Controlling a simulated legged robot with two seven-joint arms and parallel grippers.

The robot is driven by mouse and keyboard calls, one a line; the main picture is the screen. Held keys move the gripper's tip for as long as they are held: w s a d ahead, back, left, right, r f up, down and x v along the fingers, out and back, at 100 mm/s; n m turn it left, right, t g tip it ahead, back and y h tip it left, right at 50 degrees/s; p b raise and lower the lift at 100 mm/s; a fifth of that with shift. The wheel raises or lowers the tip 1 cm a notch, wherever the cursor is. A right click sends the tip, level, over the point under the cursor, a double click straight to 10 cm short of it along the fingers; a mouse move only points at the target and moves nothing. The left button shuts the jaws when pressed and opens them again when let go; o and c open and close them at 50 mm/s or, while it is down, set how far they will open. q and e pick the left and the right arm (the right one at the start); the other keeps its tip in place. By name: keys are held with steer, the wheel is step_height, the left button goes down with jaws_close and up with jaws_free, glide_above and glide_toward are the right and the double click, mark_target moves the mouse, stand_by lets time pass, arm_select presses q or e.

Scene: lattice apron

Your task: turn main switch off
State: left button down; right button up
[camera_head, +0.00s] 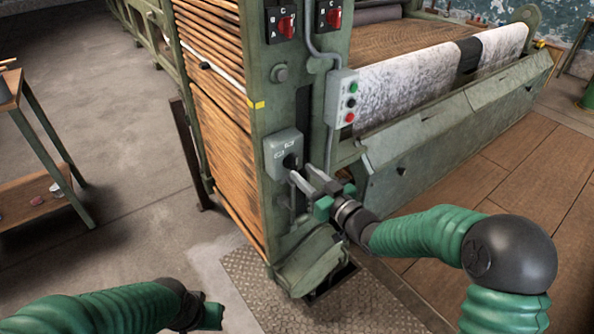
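The likely main switch is a grey box (283,147) on the front of the machine's green end post, with a dark handle (290,162) at its lower right. My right gripper (301,171) reaches in from the right, its two grey fingers spread apart with a gap between them. Its fingertips are right at the lower right of the box, close to the handle. Whether they touch it I cannot tell. My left gripper (207,314) is low at the bottom left, far from the switch; its fingers are not clear.
Two red rotary switches (284,25) sit higher on the post. A push-button box (342,97) with green, black and red buttons hangs right of it. A metal guard (440,130) runs along the right. A side table (30,205) stands left, with open floor between.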

mark_target(297, 165)
steer(key=x, duration=0.3)
steer(key=shift+w+d+f, duration=0.1)
steer(key=shift+d, duration=0.05)
steer(key=shift+w+d, duration=0.15)
steer(key=shift+w, duration=0.2)
steer(key=shift+a, duration=0.25)
steer(key=c, duration=0.4)
jaws_close()
